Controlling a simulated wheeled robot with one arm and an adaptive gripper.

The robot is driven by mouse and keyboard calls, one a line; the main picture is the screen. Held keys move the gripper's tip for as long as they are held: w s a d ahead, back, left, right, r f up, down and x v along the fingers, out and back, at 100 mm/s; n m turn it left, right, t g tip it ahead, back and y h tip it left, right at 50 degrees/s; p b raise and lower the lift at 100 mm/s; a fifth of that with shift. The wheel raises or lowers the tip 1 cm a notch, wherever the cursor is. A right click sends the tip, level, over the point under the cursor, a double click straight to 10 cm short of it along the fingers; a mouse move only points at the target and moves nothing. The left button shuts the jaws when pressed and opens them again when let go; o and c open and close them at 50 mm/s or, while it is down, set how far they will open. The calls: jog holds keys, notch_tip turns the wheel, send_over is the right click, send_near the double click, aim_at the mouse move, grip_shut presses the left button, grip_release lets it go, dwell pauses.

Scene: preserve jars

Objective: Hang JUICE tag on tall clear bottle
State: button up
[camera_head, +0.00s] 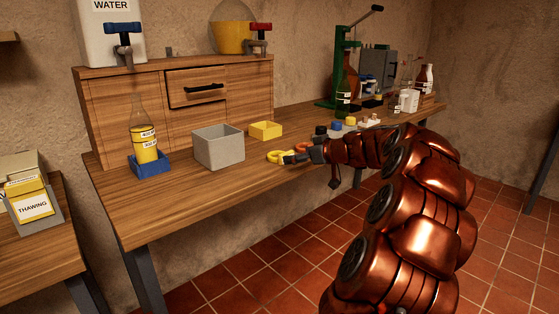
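A tall clear bottle (138,113) with yellow contents and small white labels stands upright in a blue square holder (149,167) at the left of the workbench. My gripper (290,158) is over the bench's front edge, well right of the bottle and the grey box. A yellow ring-like piece (274,156) and an orange ring-like piece (302,148) show at its fingers. I cannot tell whether these are held, or whether one is the JUICE tag; no JUICE lettering is readable. Whether the fingers are open or shut is unclear.
An open grey box (218,149) and a small yellow tray (265,131) stand between bottle and gripper. Behind are a wooden drawer cabinet (220,103) and a WATER container (108,35). A green press (340,65) and glassware crowd the right. The bench's front left (165,205) is clear.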

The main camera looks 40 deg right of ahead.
aim_at(287, 153)
jog(key=shift+x, duration=2.75)
jog(key=shift+r, duration=0.2)
jog(key=c, duration=1.3)
